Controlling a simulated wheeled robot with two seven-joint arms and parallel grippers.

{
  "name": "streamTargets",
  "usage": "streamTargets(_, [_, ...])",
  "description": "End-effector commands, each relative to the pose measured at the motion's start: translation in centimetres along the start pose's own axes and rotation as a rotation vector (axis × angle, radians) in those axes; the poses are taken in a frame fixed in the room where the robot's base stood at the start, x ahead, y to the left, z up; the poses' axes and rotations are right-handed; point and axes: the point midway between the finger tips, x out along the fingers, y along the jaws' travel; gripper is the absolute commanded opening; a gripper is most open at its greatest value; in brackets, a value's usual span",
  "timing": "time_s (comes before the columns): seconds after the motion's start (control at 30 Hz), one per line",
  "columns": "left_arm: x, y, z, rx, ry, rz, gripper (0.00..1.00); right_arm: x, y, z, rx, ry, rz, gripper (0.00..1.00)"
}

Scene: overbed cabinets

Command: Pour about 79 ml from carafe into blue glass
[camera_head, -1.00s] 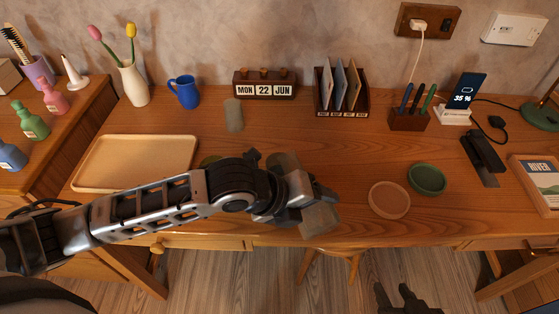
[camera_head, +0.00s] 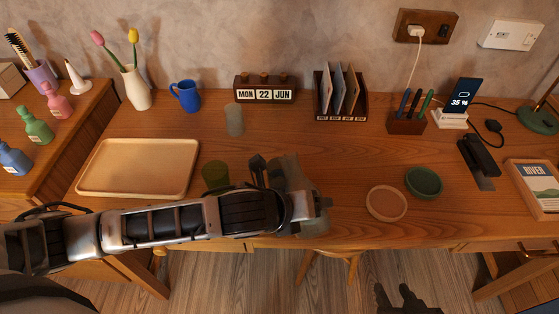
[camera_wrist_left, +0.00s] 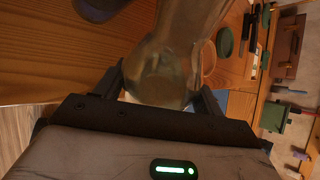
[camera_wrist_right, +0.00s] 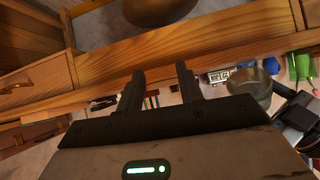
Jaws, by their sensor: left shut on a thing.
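My left gripper (camera_head: 294,192) is shut on the clear carafe (camera_head: 309,215), held above the front of the desk. The carafe (camera_wrist_left: 165,65) fills the gap between the fingers in the left wrist view; its liquid level and exact tilt are unclear. A dark green glass (camera_head: 215,174) stands just left of the gripper, partly behind my arm. A greyish glass (camera_head: 234,119) stands farther back. I cannot make out a clearly blue glass; the blue vessel (camera_head: 185,95) at the back is a mug with a handle. My right gripper (camera_head: 396,298) is open and empty, below the desk's front edge.
A beige tray (camera_head: 138,168) lies left of the green glass. A pinkish coaster (camera_head: 386,203) and a green dish (camera_head: 424,182) lie to the right. A calendar (camera_head: 265,90) and letter rack (camera_head: 341,95) stand at the back. The desk's middle is mostly clear.

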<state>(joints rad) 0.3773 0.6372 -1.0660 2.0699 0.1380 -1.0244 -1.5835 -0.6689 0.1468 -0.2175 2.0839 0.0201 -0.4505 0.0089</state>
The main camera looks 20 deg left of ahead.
Motion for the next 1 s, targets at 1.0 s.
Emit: streamTargets(1.0, [0.8, 0.4, -0.5, 0.522, -0.511, 0.219, 0.25, -0.5, 0.3, -0.2, -0.001, -0.022, 0.015, 0.36])
